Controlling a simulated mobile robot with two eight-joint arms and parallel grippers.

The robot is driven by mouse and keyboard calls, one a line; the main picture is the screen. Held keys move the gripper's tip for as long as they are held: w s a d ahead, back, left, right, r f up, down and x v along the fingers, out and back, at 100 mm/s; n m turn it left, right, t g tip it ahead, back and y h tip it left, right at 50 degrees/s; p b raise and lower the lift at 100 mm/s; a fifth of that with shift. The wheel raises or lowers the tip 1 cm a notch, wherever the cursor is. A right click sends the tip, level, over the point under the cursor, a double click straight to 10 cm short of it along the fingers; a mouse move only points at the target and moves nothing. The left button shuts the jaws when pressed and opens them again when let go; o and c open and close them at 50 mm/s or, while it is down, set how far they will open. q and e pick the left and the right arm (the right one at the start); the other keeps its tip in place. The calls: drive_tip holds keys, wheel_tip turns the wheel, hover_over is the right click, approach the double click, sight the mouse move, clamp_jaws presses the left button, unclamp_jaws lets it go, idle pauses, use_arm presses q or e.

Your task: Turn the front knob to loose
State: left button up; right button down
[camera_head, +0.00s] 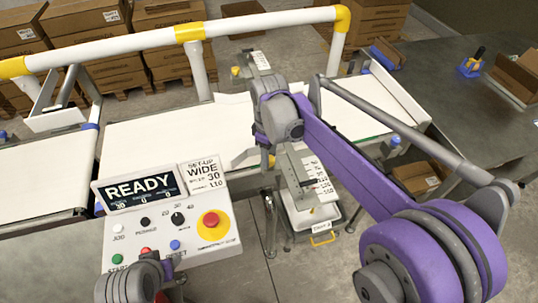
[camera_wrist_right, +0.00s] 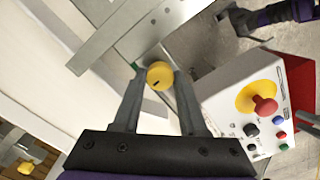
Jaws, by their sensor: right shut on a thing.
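The front knob is a round yellow knob with a dark mark; in the right wrist view (camera_wrist_right: 159,75) it sits between my right fingertips. In the head view a bit of yellow (camera_head: 271,160) shows below my right wrist, beside the belt's near edge. My right gripper (camera_wrist_right: 160,82) is shut on this knob, one finger on each side. In the head view my wrist hides most of the grip. Part of my left arm (camera_head: 135,281) shows at the bottom left, in front of the control panel. Its fingers cannot be made out clearly.
The control panel (camera_head: 215,258) has a red emergency button (camera_head: 211,219) and a display reading READY (camera_head: 142,190). A second yellow knob (camera_head: 236,71) is on the belt's far side. A white belt (camera_head: 150,143) runs across, with a white-and-yellow rail (camera_head: 120,45) behind. Cartons stand beyond.

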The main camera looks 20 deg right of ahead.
drive_tip(key=n, duration=0.5)
drive_tip(key=shift+n, duration=0.3)
idle(0.4)
drive_tip(key=shift+c, duration=2.2)
unclamp_jaws()
wheel_tip(320, 180, up, 11)
drive_tip(key=shift+p, duration=0.35)
drive_tip(key=shift+f, duration=0.1)
